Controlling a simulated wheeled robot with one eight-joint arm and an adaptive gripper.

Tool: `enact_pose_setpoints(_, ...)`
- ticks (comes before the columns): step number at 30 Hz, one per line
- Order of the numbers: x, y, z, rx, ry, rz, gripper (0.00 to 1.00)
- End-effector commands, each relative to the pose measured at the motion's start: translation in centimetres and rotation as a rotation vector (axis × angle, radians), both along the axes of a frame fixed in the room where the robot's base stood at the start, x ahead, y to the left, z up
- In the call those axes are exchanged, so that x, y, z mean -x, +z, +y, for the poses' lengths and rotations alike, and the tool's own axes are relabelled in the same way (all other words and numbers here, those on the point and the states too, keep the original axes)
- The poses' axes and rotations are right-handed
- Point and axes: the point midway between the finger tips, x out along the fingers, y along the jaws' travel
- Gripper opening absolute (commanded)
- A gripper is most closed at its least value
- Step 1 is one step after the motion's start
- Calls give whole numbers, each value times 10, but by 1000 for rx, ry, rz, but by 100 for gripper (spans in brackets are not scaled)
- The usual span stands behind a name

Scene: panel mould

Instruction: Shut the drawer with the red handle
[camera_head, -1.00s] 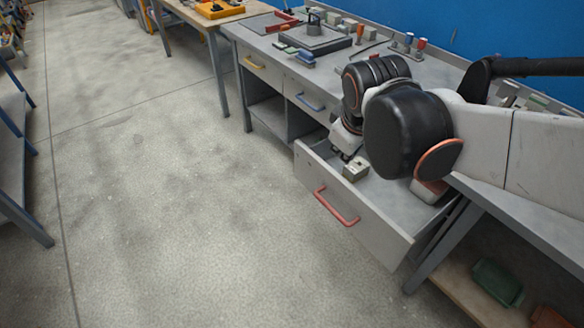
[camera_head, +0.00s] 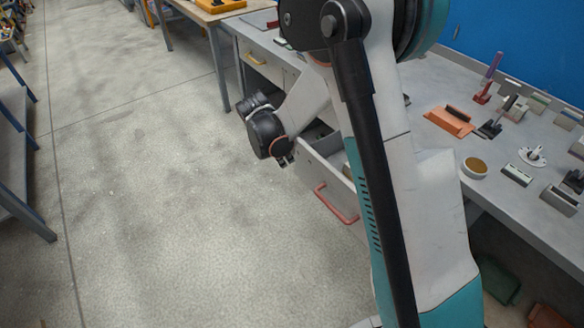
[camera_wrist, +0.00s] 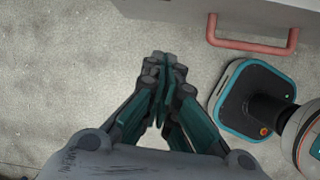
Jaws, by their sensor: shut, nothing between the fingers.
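The open drawer with the red handle (camera_head: 336,203) sticks out from the grey workbench in the head view. Its front panel (camera_head: 312,172) is partly hidden behind my arm. In the wrist view the red handle (camera_wrist: 252,46) runs along the drawer front (camera_wrist: 262,10) at the top right. My gripper (camera_wrist: 163,62) is shut and empty, above the floor and apart from the handle, to its left and below it in that picture. In the head view my gripper (camera_head: 284,160) hangs just left of the drawer front's far end; its fingers are small there.
The workbench top (camera_head: 440,140) carries an orange block (camera_head: 449,121), a small round bowl (camera_head: 474,168) and several tools. A drawer with a yellow handle (camera_head: 255,58) is shut further back. The floor (camera_head: 180,220) left of the drawer is clear.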

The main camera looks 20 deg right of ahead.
Motion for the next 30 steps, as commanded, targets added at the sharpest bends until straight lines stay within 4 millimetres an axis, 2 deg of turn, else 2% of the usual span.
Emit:
enact_pose_setpoints(3, -5, -22, 3, 30, 66, 42, 0)
enact_pose_setpoints(14, -9, -56, -3, 48, 107, 69, 0)
enact_pose_setpoints(27, -20, -135, -33, 48, 105, 67, 0)
enact_pose_setpoints(30, -25, -130, -49, 48, 104, 68, 0)
